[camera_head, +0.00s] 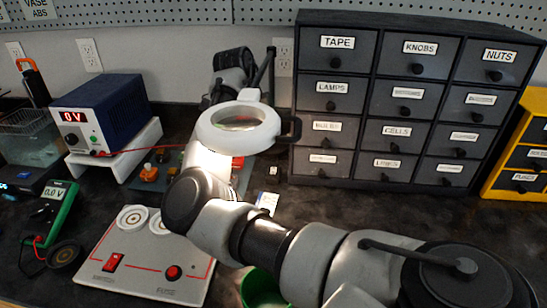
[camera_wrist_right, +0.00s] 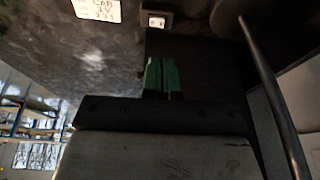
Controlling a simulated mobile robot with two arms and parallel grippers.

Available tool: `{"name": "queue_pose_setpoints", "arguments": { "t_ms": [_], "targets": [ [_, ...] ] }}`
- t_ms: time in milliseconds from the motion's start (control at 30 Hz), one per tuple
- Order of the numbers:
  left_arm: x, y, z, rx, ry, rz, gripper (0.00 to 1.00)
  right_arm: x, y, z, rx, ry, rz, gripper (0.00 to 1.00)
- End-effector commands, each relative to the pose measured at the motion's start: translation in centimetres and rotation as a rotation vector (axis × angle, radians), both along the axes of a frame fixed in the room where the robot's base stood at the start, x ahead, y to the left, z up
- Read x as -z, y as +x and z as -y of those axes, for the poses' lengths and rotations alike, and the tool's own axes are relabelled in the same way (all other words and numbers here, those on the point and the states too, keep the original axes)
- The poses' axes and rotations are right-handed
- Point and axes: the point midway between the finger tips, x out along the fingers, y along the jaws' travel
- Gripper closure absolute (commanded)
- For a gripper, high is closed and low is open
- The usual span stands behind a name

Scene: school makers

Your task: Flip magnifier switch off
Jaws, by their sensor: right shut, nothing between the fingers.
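The magnifier lamp (camera_head: 240,122), a white ring around a lens on a dark stand, is at the middle of the head view. My right arm (camera_head: 205,200) reaches up from the lower right and passes behind the ring, which hides my right gripper there. In the right wrist view, my right gripper (camera_wrist_right: 162,62) shows green fingertips, shut and empty. A small light rocker switch (camera_wrist_right: 156,21) is just beyond the fingertips, apart from them in the picture. I cannot tell its on or off position. My left gripper is not in view.
A black drawer cabinet (camera_head: 380,100) stands right of the lamp. A blue power supply (camera_head: 105,105), a green multimeter (camera_head: 60,205) and a grey panel with red switches (camera_head: 145,260) are on the left. A green cup (camera_head: 262,288) is below my arm. Little bench is free.

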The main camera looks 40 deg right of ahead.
Motion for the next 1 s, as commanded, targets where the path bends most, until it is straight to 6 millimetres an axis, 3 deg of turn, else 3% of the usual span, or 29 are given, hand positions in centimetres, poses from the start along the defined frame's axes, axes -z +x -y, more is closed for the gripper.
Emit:
{"name": "queue_pose_setpoints", "arguments": {
  "t_ms": [167, 600, 800, 1000],
  "targets": [
    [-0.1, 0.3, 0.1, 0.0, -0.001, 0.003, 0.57, 1.0, -0.2, 0.2, 0.001, 0.001, -0.001, 1.0],
    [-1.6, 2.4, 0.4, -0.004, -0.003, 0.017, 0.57, 8.1, -1.7, 1.8, 0.001, 0.001, -0.001, 1.0],
    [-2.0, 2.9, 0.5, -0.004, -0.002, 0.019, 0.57, 9.5, -2.0, 2.1, 0.001, 0.0, 0.0, 1.0],
    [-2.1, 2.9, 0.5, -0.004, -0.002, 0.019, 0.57, 9.6, -2.0, 2.1, 0.001, 0.0, 0.0, 1.0]
  ]
}}
